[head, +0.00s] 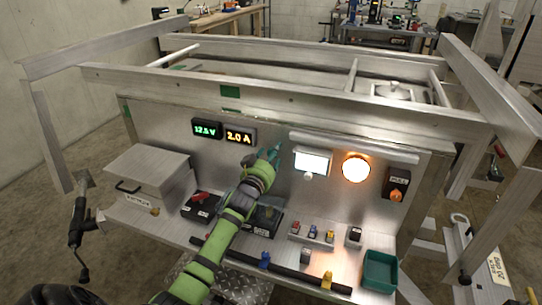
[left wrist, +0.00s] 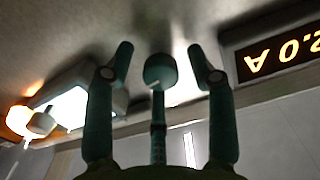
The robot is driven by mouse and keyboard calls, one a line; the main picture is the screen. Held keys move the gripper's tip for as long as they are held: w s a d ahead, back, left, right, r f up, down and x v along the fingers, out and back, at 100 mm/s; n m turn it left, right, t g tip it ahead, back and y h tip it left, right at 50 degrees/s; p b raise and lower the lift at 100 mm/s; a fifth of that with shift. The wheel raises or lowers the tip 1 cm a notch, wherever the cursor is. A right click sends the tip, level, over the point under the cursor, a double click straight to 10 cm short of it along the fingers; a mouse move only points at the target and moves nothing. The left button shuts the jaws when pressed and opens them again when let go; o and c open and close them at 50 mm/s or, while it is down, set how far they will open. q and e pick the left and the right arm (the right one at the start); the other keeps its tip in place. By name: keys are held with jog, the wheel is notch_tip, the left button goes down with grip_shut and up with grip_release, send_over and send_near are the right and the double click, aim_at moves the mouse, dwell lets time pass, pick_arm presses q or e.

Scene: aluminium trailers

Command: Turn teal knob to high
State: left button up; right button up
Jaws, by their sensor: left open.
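My left gripper (head: 270,155) is at the upright metal panel, just right of and below the amber display. In the left wrist view its dark green fingers (left wrist: 160,60) are spread open. I cannot tell whether any finger touches the knob. In the head view the gripper hides the knob, and no scale marks are readable. My right gripper is not in view.
A green display (head: 206,129) and the amber display (head: 239,135) are left of the gripper. The ledge below holds small switches, a black bar (head: 285,272) and a teal bin (head: 380,270).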

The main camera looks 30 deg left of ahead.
pick_arm(q)
grip_shut()
jog(key=shift+m, duration=0.3)
jog(key=m+p, duration=0.1)
jog(key=m, duration=0.8)
jog(key=m+p, duration=0.1)
jog(key=m, duration=0.8)
jog(key=m+p, duration=0.1)
jog(key=m, duration=0.8)
jog(key=shift+a+r, duration=0.2)
jog(key=shift+r, duration=0.05)
jog(key=shift+r+m+p, duration=0.1)
jog(key=shift+m+p, duration=0.3)
jog(key=shift+m, duration=1.6)
